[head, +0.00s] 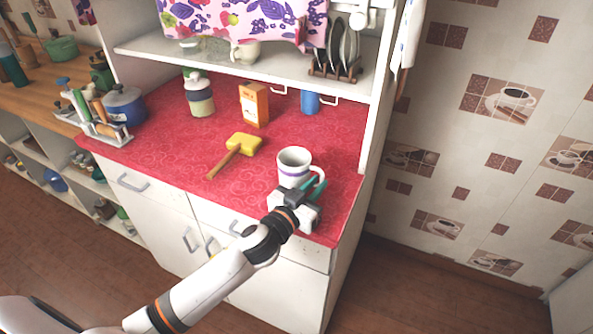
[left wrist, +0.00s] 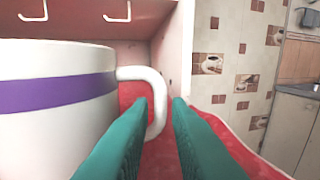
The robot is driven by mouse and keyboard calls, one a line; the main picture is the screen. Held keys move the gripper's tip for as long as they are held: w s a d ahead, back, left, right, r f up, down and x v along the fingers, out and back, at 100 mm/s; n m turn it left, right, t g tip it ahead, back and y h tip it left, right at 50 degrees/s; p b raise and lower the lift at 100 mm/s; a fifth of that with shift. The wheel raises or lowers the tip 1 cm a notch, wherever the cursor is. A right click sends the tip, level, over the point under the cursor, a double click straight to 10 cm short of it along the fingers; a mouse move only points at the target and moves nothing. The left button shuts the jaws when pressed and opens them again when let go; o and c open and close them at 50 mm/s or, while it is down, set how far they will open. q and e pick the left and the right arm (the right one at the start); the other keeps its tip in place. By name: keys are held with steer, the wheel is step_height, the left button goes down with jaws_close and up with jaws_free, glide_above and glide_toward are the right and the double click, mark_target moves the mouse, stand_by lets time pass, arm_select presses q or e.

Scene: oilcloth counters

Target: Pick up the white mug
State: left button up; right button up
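The white mug (head: 292,165) with a purple band stands upright on the red counter cloth, near its right front corner. In the left wrist view the mug (left wrist: 55,98) fills the left side, and its white handle (left wrist: 158,122) points right. My left gripper (head: 314,187) is at the handle side of the mug. Its two teal fingers (left wrist: 159,103) are apart, with the outer bar of the handle showing between them. I cannot tell whether either finger touches the handle. My right gripper is not in view.
On the red oilcloth (head: 180,150) are a yellow-headed mallet (head: 243,144), an orange box (head: 254,104), a bottle (head: 199,97), a blue cup (head: 310,102) and a blue pot (head: 124,106). A shelf (head: 270,66) hangs above the back. A cabinet side panel (head: 378,120) rises right of the mug.

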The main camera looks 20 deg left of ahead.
mark_target(321, 180)
arm_select(q)
steer(key=x, duration=0.3)
steer(key=shift+w+f, duration=0.1)
jaws_close()
